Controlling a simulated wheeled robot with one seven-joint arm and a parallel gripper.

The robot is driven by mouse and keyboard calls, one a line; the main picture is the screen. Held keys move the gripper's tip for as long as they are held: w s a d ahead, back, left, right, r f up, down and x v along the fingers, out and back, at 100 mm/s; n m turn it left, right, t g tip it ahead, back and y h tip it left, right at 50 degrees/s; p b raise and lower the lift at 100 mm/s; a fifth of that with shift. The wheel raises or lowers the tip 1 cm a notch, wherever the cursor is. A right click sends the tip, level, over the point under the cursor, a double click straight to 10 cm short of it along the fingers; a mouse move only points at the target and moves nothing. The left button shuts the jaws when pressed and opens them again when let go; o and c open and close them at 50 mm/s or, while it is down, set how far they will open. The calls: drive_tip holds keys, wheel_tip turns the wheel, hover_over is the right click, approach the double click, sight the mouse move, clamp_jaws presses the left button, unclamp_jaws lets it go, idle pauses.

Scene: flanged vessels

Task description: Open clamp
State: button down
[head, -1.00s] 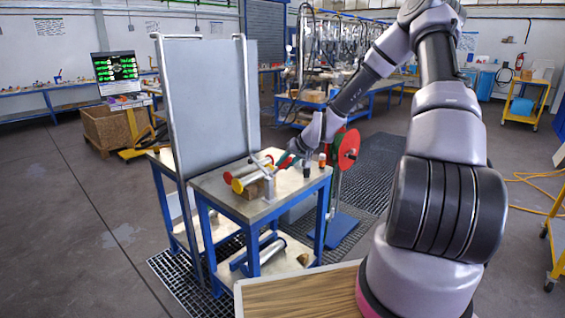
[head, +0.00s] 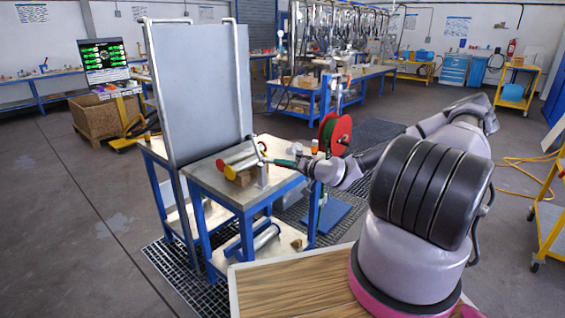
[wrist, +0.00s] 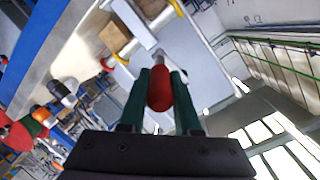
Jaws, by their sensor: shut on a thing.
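My gripper (head: 281,163) reaches in from the right, low over the table, and is shut on the red handle. In the head view the handle is mostly hidden by the fingers. The clamp's jaw details are too small to tell.
A wooden block (head: 246,179) sits under the cylinders. A tall grey panel (head: 203,95) stands at the table's left. Small bottles stand near the table's right edge.

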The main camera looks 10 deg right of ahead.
drive_tip(key=shift+f, duration=0.25)
drive_tip(key=c, duration=0.6)
unclamp_jaws()
drive_tip(key=shift+a, duration=0.1)
drive_tip(key=shift+s+d+r, duration=0.1)
drive_tip(key=shift+s+d, duration=0.25)
drive_tip(key=v, duration=0.9)
drive_tip(key=shift+s+d, duration=0.2)
drive_tip(key=shift+s, duration=0.15)
